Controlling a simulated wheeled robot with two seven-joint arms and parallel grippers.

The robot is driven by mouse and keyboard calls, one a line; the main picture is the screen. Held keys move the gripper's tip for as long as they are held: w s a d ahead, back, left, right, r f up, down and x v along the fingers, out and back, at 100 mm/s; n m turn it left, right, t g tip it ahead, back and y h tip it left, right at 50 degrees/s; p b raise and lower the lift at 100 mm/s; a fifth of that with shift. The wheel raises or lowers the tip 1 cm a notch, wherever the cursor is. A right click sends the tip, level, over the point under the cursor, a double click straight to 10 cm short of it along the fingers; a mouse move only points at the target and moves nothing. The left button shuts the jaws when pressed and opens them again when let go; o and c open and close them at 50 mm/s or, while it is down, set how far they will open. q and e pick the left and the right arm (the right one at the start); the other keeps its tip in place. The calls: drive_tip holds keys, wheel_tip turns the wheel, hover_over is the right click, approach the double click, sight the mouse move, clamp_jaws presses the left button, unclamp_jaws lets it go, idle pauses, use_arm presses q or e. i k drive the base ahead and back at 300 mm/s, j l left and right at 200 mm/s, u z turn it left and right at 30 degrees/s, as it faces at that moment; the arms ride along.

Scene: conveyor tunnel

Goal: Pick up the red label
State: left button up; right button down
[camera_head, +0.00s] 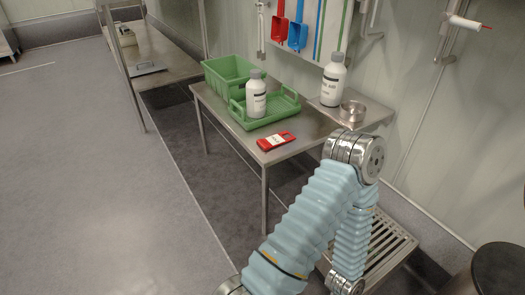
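The red label (276,141) lies flat on the steel table (225,118), close to its front edge. It is a small red piece with a white patch and a red loop at its right end. One of my arms, in a pale blue ribbed sleeve, rises from the bottom and bends at a steel joint to the right of the label. Neither gripper shows in this view. Nothing of mine touches the label.
A green tray (285,105) holding a white bottle (256,97) sits behind the label, beside a green crate (222,74). A wall shelf (372,119) carries another white bottle (332,82) and a steel cup (352,111). A slatted steel platform (394,244) stands lower right. The floor at left is clear.

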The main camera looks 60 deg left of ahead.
sight(267, 143)
drive_tip(key=k+u, duration=0.15)
drive_tip(key=u, duration=0.25)
drive_tip(key=k+u, duration=0.1)
drive_tip(key=u, duration=0.35)
drive_tip(key=k+j+u, duration=0.1)
drive_tip(key=u, duration=0.3)
